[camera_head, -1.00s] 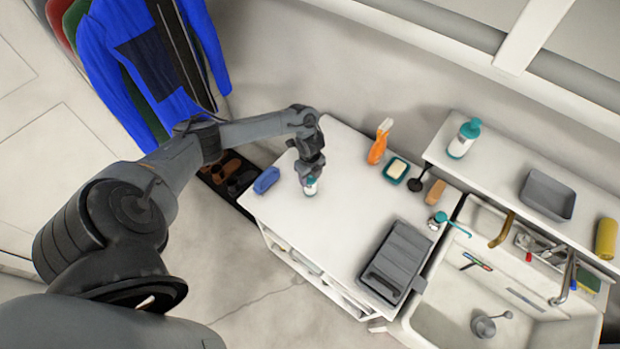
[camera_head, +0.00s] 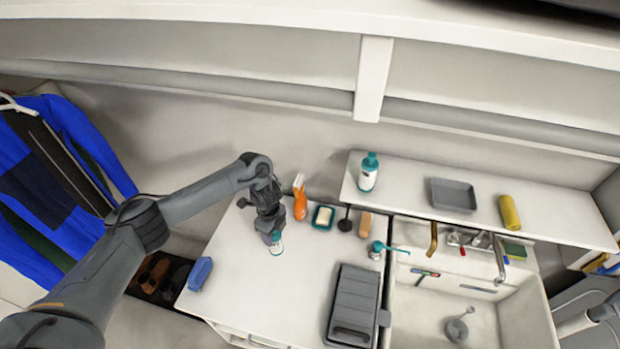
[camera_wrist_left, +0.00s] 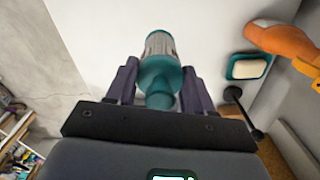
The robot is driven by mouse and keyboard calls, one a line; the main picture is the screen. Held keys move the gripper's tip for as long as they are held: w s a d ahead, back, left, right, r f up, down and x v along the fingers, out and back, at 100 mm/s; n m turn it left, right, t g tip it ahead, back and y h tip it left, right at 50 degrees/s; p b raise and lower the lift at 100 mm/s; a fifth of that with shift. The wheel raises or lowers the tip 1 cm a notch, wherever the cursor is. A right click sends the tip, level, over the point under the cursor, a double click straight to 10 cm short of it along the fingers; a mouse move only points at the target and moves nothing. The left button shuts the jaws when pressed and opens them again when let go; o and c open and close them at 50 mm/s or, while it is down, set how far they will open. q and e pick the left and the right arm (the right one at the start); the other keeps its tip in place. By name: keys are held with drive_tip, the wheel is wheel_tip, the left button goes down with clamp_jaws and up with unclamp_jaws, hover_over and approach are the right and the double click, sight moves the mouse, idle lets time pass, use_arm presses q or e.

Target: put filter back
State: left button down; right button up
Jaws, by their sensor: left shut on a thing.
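My right gripper is not in view.
The shelf behind (camera_head: 410,195) holds another teal-capped bottle (camera_head: 368,172), a grey tray (camera_head: 453,195) and a yellow roll (camera_head: 509,212).

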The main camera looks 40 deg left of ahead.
use_arm(q)
drive_tip(key=w+d+r+m+p, duration=0.1)
drive_tip(key=w+d+r, duration=0.2)
drive_tip(key=d+r, duration=0.2)
drive_tip(key=w+d+r+p, duration=0.1)
drive_tip(key=w+d+r, duration=0.2)
drive_tip(key=d+r, duration=0.3)
drive_tip(key=s+d+n, duration=1)
drive_tip(key=n, duration=0.7)
drive_tip(key=shift+s+f, duration=0.35)
drive_tip(key=shift+f, duration=0.1)
drive_tip(key=shift+w, duration=0.1)
